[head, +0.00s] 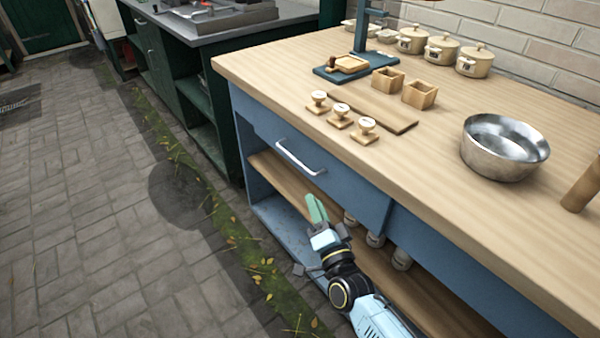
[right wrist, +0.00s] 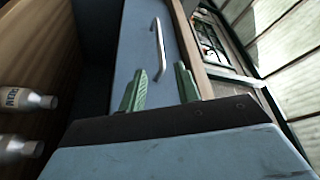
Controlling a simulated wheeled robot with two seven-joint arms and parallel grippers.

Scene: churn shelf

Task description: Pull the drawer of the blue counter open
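The blue counter (head: 246,108) has a wooden top and a blue drawer (head: 345,185) with a silver bar handle (head: 299,158). The drawer looks closed. My right gripper (head: 316,207) is below and a little right of the handle in the head view, in front of the shelf opening. In the right wrist view its two green fingers (right wrist: 162,88) are apart with nothing between them. The handle (right wrist: 158,46) shows ahead of the fingertips there, apart from them, on the drawer front (right wrist: 135,50). My left gripper is in neither view.
The countertop (head: 440,190) holds a metal bowl (head: 505,148), wooden stamps (head: 340,115), small wooden boxes (head: 420,94) and lidded pots (head: 441,50). Bottles (head: 401,259) stand on the shelf under the drawer. A dark green counter (head: 196,95) stands beyond. The paved floor (head: 90,200) at left is clear.

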